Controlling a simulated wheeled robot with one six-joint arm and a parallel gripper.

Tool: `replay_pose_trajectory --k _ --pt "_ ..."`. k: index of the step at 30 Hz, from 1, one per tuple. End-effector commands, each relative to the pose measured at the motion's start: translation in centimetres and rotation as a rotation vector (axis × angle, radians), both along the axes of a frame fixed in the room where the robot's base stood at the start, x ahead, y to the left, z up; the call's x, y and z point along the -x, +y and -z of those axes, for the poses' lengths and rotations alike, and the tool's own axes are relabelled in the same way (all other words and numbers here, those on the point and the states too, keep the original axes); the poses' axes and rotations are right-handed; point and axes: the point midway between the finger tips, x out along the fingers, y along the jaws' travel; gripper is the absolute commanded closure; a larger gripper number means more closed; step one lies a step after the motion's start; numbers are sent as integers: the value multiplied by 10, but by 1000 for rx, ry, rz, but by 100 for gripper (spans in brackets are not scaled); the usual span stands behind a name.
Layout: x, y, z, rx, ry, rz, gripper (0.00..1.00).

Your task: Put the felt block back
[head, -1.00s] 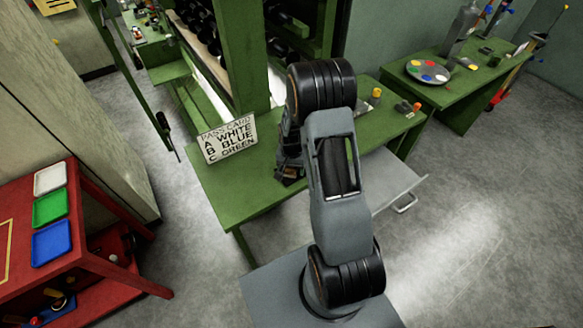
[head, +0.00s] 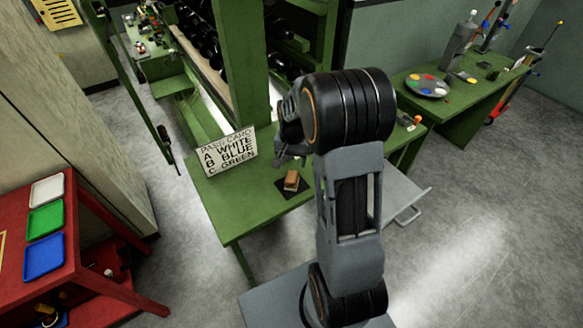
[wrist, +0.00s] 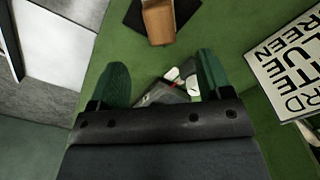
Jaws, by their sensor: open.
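The felt block (head: 291,179), brown with a paler side, rests on a small dark square mat (head: 281,187) near the front edge of the green bench (head: 235,205). In the wrist view the block (wrist: 158,20) shows at the top, cut off by the frame, on the dark mat (wrist: 184,10). My gripper (wrist: 162,82) is open, its two green-padded fingers apart and clear of the block. In the head view my gripper (head: 290,158) is just behind the block, partly hidden by my arm.
A pass card sign (head: 228,152) stands left of the mat. A grey and red item with white parts (wrist: 172,88) lies below, between the fingers in the wrist view. An open drawer (head: 405,195) juts out right. A red table (head: 75,275) with coloured trays is at left.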

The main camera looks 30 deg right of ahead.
Motion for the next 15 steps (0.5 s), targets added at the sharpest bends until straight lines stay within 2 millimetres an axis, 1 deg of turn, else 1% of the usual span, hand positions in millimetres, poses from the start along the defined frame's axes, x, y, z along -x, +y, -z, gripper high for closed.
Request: replay_pose_trajectory --k 2,5,8,9,11,12,15 --pt "2 4 -13 3 -15 -20 27" --pt "13 15 -39 13 -53 -81 27" --pt "33 32 -72 29 -111 -178 27" --pt "44 40 -84 36 -136 -222 27" --pt "60 50 -101 49 -174 -289 27" --pt "71 56 -110 58 -198 -333 27" --pt "99 70 -128 78 -254 -433 27"
